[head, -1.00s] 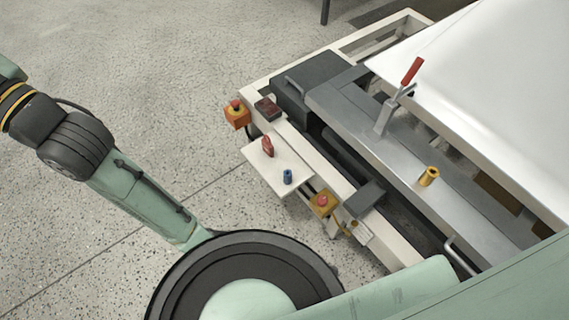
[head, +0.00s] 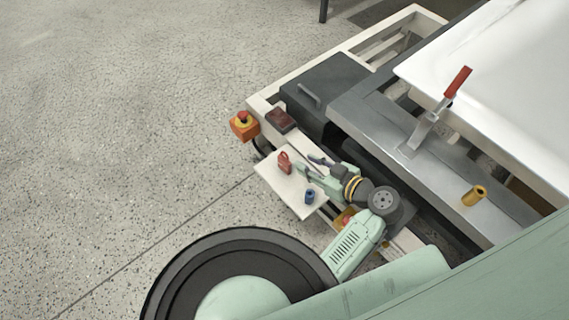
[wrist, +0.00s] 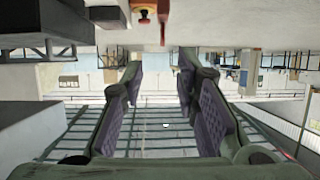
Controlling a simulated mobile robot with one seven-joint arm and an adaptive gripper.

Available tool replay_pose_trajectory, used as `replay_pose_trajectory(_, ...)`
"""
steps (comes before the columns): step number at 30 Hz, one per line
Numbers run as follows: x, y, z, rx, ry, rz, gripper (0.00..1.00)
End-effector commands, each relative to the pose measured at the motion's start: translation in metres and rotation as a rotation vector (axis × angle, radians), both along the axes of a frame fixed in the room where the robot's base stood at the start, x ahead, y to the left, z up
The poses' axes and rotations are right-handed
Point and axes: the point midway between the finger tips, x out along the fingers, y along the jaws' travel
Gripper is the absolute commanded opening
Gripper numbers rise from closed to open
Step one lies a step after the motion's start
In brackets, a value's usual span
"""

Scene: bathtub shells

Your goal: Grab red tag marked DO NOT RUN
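A small red tag (head: 284,162) stands on the white shelf (head: 274,183) at the side of the machine. Its lettering is too small to read. My gripper (head: 310,166) is just right of the tag in the head view, with its fingers toward it. In the wrist view, which looks upside down, my gripper (wrist: 159,75) has its two padded fingers spread with nothing between them. The red tag (wrist: 163,22) is at the top of that view, beyond the fingertips and not between them.
A small blue piece (head: 310,197) stands on the shelf near my gripper. A red-handled clamp (head: 437,108) and a yellow cylinder (head: 474,195) are on the metal beam. Open floor lies left.

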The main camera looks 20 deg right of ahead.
Motion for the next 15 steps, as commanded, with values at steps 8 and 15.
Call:
replay_pose_trajectory(8, 0.035, 0.017, -0.016, 0.003, 0.001, 0.003, 0.28)
replay_pose_trajectory(15, 0.051, 0.025, -0.023, 0.003, 0.002, 0.003, 0.28)
